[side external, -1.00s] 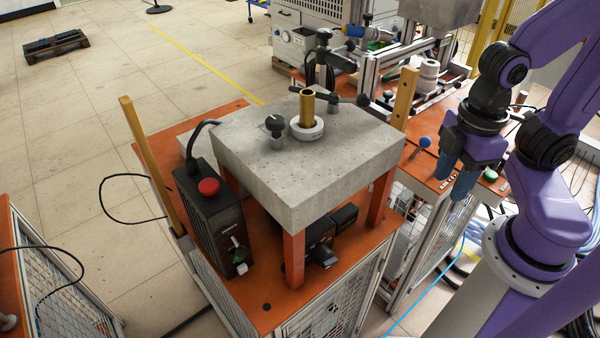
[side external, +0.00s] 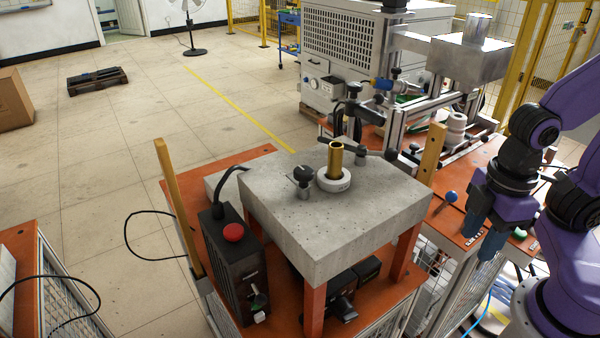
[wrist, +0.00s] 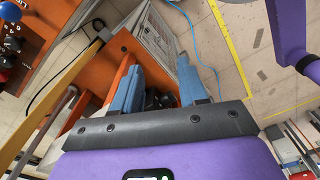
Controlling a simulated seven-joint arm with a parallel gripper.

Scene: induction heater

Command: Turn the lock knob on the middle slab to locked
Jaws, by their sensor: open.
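The middle slab (side external: 345,225) is a thick grey concrete-like block on orange legs, in the side external view. A black knob (side external: 304,176) on a short metal post stands on its top, left of a brass cylinder (side external: 335,160) in a white ring (side external: 334,181). I cannot read the knob's lock position. My gripper (side external: 489,246) hangs right of the slab, well apart from the knob, fingers pointing down. In the wrist view my gripper (wrist: 158,65) has its blue fingers spread with nothing between them. The knob is not clearly visible in the wrist view.
A black lever (side external: 360,151) sits at the slab's back edge. An upright yellow post (side external: 433,155) stands between slab and gripper. A black box with a red button (side external: 233,232) stands left of the slab. A blue ball knob (side external: 451,197) is near my gripper.

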